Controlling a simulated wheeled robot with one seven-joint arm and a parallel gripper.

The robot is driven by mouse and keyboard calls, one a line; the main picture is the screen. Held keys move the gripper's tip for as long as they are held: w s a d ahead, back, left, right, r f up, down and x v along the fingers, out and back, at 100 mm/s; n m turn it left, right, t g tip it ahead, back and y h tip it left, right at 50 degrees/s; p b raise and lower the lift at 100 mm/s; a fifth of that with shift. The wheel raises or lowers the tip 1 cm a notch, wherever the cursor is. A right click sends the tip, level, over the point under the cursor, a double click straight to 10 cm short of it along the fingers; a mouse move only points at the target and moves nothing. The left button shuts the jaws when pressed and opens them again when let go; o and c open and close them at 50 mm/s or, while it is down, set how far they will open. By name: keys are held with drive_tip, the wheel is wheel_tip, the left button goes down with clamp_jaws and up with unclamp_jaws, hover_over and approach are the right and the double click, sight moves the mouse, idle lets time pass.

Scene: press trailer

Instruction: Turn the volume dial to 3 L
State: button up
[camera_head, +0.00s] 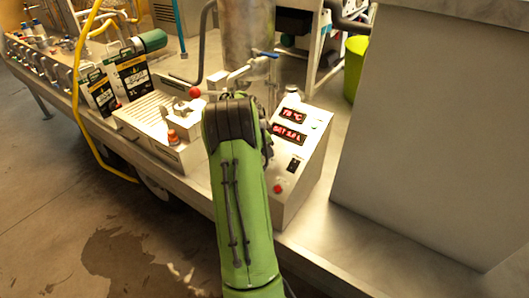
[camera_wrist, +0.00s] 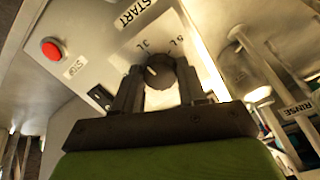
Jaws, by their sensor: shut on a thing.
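The volume dial (camera_wrist: 160,73) is a dark round knob on the pale face of the control box (camera_head: 303,165). In the wrist view my gripper (camera_wrist: 158,80) has one finger on each side of the dial and is shut on it. A light pointer mark shows on the dial's left part. Printed volume marks (camera_wrist: 142,46) curve above it, partly legible. In the head view my green arm hides the dial and the fingertips. The red display (camera_head: 289,133) reads SET and a value in L, its digits too small to be sure of.
A temperature display (camera_head: 292,114) sits above the SET display. A red stop button (camera_wrist: 51,49) and START label (camera_wrist: 132,13) are on the box face. A metal cylinder (camera_head: 249,35) stands behind. A box with a red-knobbed lever (camera_head: 194,92) stands left of my arm.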

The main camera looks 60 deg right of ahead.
drive_tip(key=shift+m+b, duration=0.35)
drive_tip(key=shift+m, duration=0.25)
drive_tip(key=o, duration=1.1)
drive_tip(key=shift+c, duration=0.2)
drive_tip(key=p+v, duration=0.2)
drive_tip(key=v, duration=1.3)
drive_tip(key=shift+a+r+p, duration=0.2)
drive_tip(key=shift+r+p, duration=0.2)
drive_tip(key=shift+s, duration=0.1)
